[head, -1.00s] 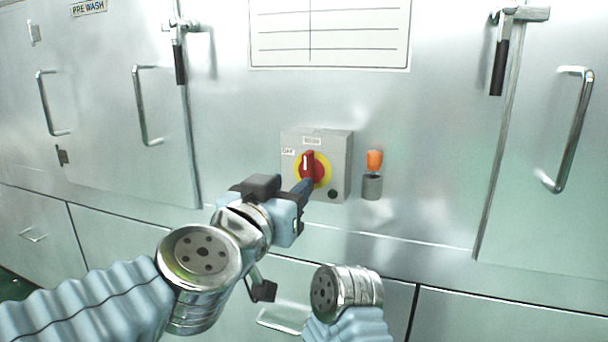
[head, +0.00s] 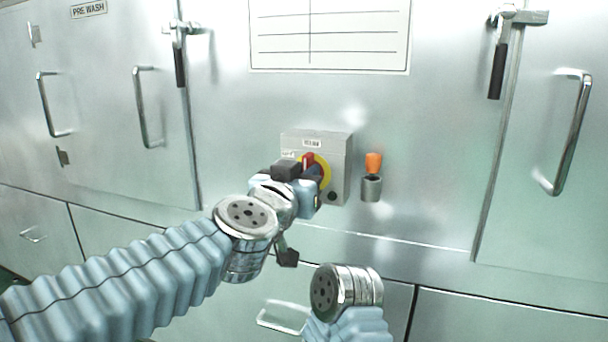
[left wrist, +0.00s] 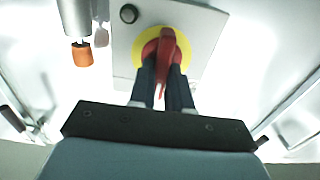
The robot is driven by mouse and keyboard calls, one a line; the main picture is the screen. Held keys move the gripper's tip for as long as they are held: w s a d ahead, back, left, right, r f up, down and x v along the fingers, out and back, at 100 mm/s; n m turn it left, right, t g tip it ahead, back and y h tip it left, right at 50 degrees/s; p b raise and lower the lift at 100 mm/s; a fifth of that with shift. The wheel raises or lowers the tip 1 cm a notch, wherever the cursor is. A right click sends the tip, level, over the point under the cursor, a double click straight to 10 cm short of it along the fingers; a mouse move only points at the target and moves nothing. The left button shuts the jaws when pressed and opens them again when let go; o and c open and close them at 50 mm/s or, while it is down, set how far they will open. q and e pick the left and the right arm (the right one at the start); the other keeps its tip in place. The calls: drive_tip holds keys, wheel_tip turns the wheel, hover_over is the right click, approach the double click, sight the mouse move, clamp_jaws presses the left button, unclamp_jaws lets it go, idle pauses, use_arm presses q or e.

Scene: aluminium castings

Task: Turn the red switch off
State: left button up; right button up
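The red switch (head: 309,159) is a rotary handle on a yellow disc (head: 326,172), on a grey box (head: 339,160) fixed to the steel wall. Its handle stands about upright in the head view, partly hidden by my left gripper. My left gripper (head: 312,171) is at the handle. In the left wrist view its two dark fingers (left wrist: 163,85) lie close on both sides of the red handle (left wrist: 166,47), with little gap, and look shut on it. My right gripper is not in view.
An orange-topped grey fitting (head: 372,180) sticks out just right of the box. Door handles (head: 574,135) and latches (head: 180,60) project from the wall on both sides. A ruled white sheet (head: 330,35) is above. My right arm's end is below the box.

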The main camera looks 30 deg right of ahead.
use_arm(q)
drive_tip(key=shift+n, duration=0.3)
clamp_jaws()
drive_tip(key=shift+w+a+f+n+b, duration=0.1)
drive_tip(key=shift+n+b, duration=0.05)
drive_tip(key=shift+n, duration=2.75)
drive_tip(key=shift+w+a+f+n+b, duration=0.1)
drive_tip(key=shift+w+a+f+n, duration=0.05)
drive_tip(key=shift+n, duration=2.75)
drive_tip(key=shift+w+a+f+n+b, duration=0.1)
drive_tip(key=shift+n+b, duration=0.05)
drive_tip(key=shift+n, duration=2.75)
drive_tip(key=o, duration=0.7)
unclamp_jaws()
drive_tip(key=shift+c, duration=0.2)
drive_tip(key=shift+f, duration=0.1)
